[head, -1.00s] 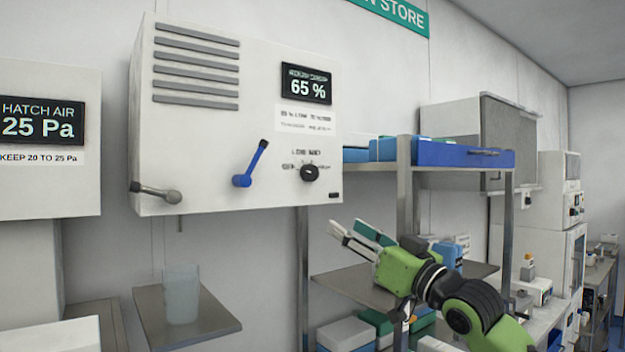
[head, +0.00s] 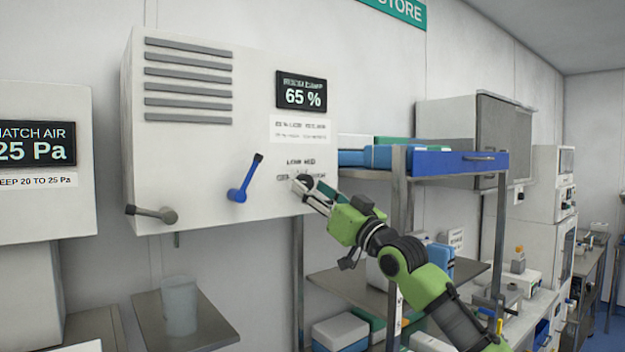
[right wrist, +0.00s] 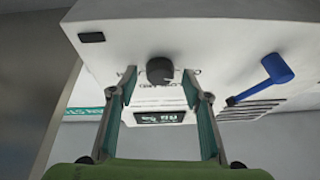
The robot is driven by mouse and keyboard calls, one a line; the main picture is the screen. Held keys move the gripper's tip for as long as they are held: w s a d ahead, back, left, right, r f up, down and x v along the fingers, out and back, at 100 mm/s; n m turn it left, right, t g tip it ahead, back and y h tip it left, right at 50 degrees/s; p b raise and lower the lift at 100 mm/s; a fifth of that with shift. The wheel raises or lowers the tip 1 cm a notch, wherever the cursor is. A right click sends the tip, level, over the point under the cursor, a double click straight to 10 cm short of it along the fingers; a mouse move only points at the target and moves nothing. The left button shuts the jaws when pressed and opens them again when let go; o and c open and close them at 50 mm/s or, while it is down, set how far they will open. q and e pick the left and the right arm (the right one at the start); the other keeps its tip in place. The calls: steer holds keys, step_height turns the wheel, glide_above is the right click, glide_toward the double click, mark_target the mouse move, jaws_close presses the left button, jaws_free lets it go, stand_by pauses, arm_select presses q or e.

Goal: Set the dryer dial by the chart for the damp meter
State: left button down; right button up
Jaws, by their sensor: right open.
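The dryer (head: 195,160) is a white wall box with grey vents. Its damp meter (head: 302,91) reads 65 %. The chart (head: 300,130) is a white label under the meter, with print too small to read. The dial (right wrist: 160,71) is a round black knob; in the head view my gripper partly hides it. Words above it seem to read LOW and MED; its setting cannot be told. My right gripper (head: 309,191) is open at the dial, its fingers on either side of the knob in the right wrist view, with no clear grip. My left gripper is out of view.
A blue lever (head: 242,180) and a grey lever (head: 153,213) stick out of the dryer left of the dial. A cup (head: 180,305) stands on a small shelf below. A hatch air display (head: 35,143) reads 25 Pa at left. A rack with a blue drawer (head: 455,162) stands at right.

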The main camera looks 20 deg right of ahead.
steer(key=shift+w+a+r, duration=0.1)
steer(key=shift+w, duration=0.15)
steer(key=c, duration=1.1)
